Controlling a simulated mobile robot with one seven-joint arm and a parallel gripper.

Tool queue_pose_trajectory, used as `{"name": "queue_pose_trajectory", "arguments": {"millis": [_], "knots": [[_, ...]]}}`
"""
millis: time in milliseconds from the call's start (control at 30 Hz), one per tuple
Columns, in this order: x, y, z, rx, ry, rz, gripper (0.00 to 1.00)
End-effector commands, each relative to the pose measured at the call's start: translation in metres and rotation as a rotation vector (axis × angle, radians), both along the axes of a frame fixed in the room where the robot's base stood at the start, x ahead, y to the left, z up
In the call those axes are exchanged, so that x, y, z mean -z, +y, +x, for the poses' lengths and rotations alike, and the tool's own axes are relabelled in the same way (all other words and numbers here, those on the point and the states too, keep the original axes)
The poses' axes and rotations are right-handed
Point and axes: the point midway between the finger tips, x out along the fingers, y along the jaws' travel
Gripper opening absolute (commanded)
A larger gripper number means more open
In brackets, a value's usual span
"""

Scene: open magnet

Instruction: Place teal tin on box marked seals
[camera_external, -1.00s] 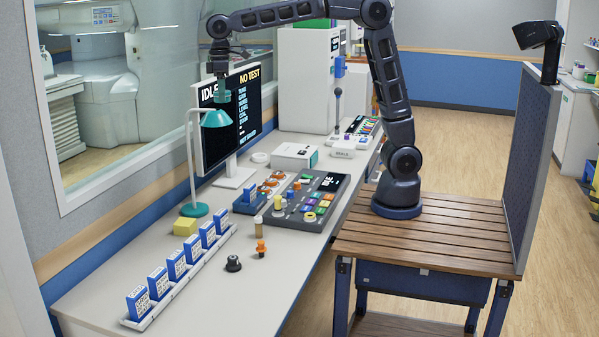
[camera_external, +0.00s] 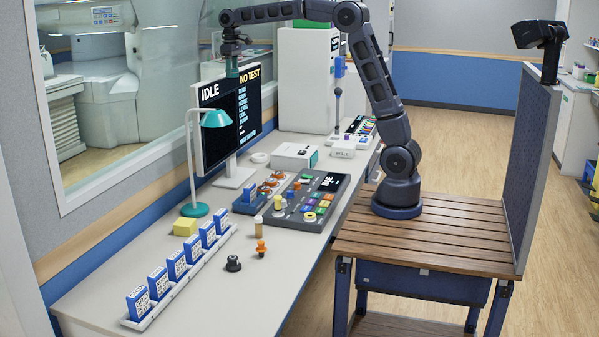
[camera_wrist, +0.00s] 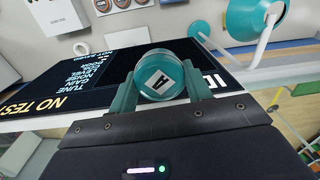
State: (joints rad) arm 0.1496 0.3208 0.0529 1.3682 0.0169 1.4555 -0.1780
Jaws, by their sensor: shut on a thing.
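My gripper (camera_external: 231,66) is raised high at the top of the monitor, over the back of the desk. In the wrist view its two teal fingers are shut on the teal tin (camera_wrist: 160,80), whose round end faces the camera with a dark mark on a white diamond. In the external view the tin (camera_external: 232,70) is small and hard to tell from the fingers.
The monitor (camera_external: 225,115) and the teal desk lamp (camera_external: 215,118) stand close below my gripper. A tall white cabinet (camera_external: 305,80) stands behind.

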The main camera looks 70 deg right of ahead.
Motion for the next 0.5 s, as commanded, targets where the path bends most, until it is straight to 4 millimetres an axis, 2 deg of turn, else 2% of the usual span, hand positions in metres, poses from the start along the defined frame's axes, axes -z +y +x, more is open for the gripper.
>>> {"name": "queue_pose_trajectory", "arguments": {"millis": [33,267,500], "knots": [[0.000,-0.026,0.001,0.029,-0.001,-0.001,0.26],[0.000,-0.127,-0.004,0.126,-0.003,-0.002,0.26],[0.002,-0.231,-0.025,0.228,-0.002,-0.005,0.26]]}}
